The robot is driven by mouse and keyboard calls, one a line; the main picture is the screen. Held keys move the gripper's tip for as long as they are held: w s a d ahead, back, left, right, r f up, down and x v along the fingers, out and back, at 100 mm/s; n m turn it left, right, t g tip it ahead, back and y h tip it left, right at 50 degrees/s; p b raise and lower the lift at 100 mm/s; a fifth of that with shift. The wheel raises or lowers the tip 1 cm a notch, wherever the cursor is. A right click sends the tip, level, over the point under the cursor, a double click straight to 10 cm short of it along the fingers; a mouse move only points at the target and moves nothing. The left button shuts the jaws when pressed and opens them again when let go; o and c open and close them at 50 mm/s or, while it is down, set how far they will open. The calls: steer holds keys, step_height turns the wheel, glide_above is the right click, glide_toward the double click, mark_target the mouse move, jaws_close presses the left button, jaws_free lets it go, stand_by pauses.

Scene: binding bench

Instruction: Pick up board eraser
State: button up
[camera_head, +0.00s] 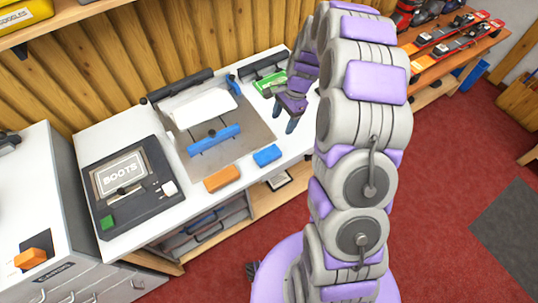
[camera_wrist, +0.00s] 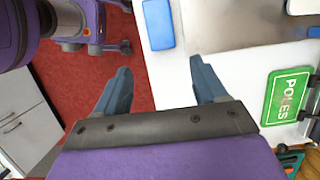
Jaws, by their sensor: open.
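Two small blocks lie near the front edge of the white bench: a blue block (camera_head: 267,155) and an orange block (camera_head: 222,179) to its left. I cannot tell for sure which one is the board eraser. The blue block also shows at the top of the wrist view (camera_wrist: 158,25). My gripper (camera_head: 283,117) is open and empty over the right part of the bench, behind and to the right of the blue block. In the wrist view my gripper's fingers (camera_wrist: 160,70) are spread apart, with the bench's edge between them.
A grey plate (camera_head: 245,145) carries a blue bar (camera_head: 213,139) and a white sheet (camera_head: 200,105). A dark BOOTS panel (camera_head: 130,215) lies at left. Red floor (camera_head: 445,190) is open at right.

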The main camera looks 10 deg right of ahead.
steer(key=b, duration=0.2)
glide_toward(267, 153)
steer(key=shift+a, duration=0.2)
steer(key=x, duration=0.4)
steer(key=shift+s+d+f, duration=0.1)
steer(key=shift+d+f, duration=0.1)
steer(key=shift+d, duration=0.1)
steer(key=shift+d+f, duration=0.4)
steer(key=shift+s+f+b, duration=0.1)
steer(key=shift+f+b, duration=0.2)
steer(key=shift+b, duration=0.1)
steer(key=a+f, duration=0.1)
steer(key=f, duration=0.1)
steer(key=a+f+b, duration=0.1)
steer(key=f, duration=0.1)
steer(key=shift+s+a, duration=0.1)
steer(key=shift+a, duration=0.25)
steer(key=shift+d, duration=0.5)
steer(key=shift+c, duration=1.2)
steer(key=c, duration=0.3)
steer(key=shift+a, duration=0.35)
steer(key=shift+c, duration=1.1)
steer(key=shift+r, duration=0.15)
